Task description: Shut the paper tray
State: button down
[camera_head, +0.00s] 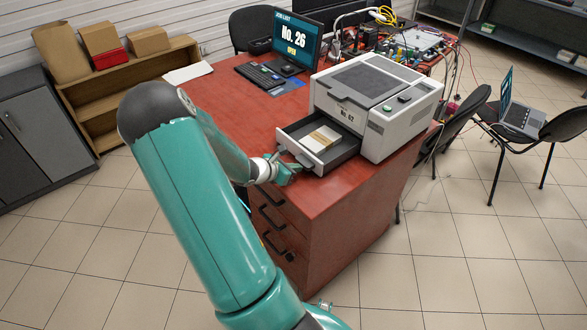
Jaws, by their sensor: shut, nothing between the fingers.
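A white and grey printer (385,100) stands on the red-brown desk. My gripper (292,168) is at the end of my teal arm, by the left front corner of the tray. It is shut with nothing in it. I cannot tell whether the fingers touch the tray front.
Desk drawers (275,220) are below my gripper. A chair with a laptop (520,115) stands at right. The tiled floor in front is clear.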

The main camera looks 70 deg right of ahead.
aim_at(336, 151)
jog(key=s+d, duration=0.3)
jog(key=d, duration=0.2)
jog(key=s+d, duration=0.3)
jog(key=d, duration=0.3)
jog(key=s+d, duration=0.2)
jog(key=d, duration=0.4)
jog(key=shift+s, duration=0.4)
jog(key=shift+s+d+r, duration=0.15)
jog(key=shift+d+r, duration=0.05)
jog(key=shift+d, duration=0.05)
